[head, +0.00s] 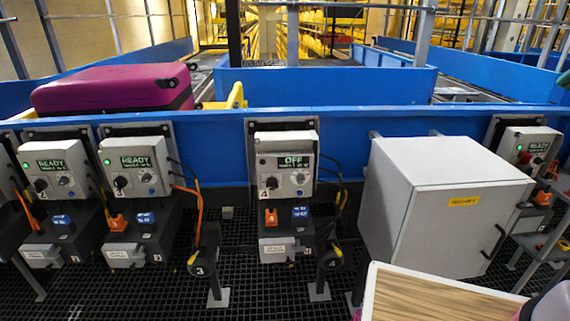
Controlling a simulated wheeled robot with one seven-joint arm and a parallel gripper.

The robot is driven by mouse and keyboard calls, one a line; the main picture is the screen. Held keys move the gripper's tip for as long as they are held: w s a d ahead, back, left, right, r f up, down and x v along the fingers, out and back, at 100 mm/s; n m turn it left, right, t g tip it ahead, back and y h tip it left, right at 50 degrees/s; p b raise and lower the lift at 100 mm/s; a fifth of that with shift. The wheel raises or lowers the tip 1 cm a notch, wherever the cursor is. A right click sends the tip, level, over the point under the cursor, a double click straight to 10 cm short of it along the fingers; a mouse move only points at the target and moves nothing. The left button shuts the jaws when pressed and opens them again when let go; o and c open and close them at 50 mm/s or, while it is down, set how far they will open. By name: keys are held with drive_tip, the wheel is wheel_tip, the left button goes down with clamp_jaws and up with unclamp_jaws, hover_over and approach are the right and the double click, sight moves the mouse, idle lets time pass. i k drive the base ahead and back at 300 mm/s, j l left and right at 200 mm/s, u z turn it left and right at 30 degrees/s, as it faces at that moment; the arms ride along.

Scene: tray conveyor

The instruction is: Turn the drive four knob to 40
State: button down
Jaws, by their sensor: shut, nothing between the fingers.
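The drive four unit (285,167) is a pale grey box with a "4" at its lower left, mounted on the blue conveyor wall right of the picture's middle line of drives. A black knob (271,183) sits at the left below the display, and a lighter round control (299,179) at the right. I cannot read either setting or tell which is the task's knob. My gripper does not show.
Drives two (52,160) and three (134,154) at the left read READY. A grey cabinet (420,200) stands right of drive four. A wood-topped surface (430,300) fills the lower right. A magenta suitcase (105,88) lies behind the blue wall. Cables hang beside drive four.

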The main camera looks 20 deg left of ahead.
sight(300, 178)
drive_tip(key=u, duration=1.1)
